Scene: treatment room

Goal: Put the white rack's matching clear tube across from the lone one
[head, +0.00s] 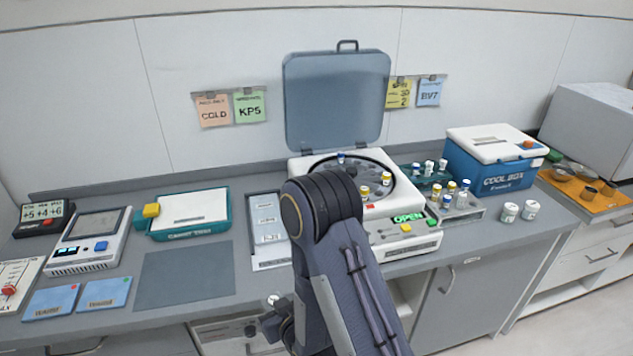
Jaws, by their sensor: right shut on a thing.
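The centrifuge (296,169) stands open at the back centre, its rotor partly hidden by my right arm. In it I see a blue-capped tube (340,157) and yellow-capped tubes (386,178). The white rack (474,213), right of the centrifuge, holds several tubes with yellow, blue and white caps. My right gripper (274,308) is low at the counter's front edge, shut on a small pale-topped tube (273,299); its body is mostly hidden. Which tube lies across from which in the rotor is unclear. My left gripper is not in view.
A teal rack (425,178) with white-capped tubes is behind the white rack. A blue cool box (490,178) and two white jars (510,212) stand at right. A grey mat (185,275), teal-edged tray (188,228) and instruments are at left. The raised lid (336,100) stands behind.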

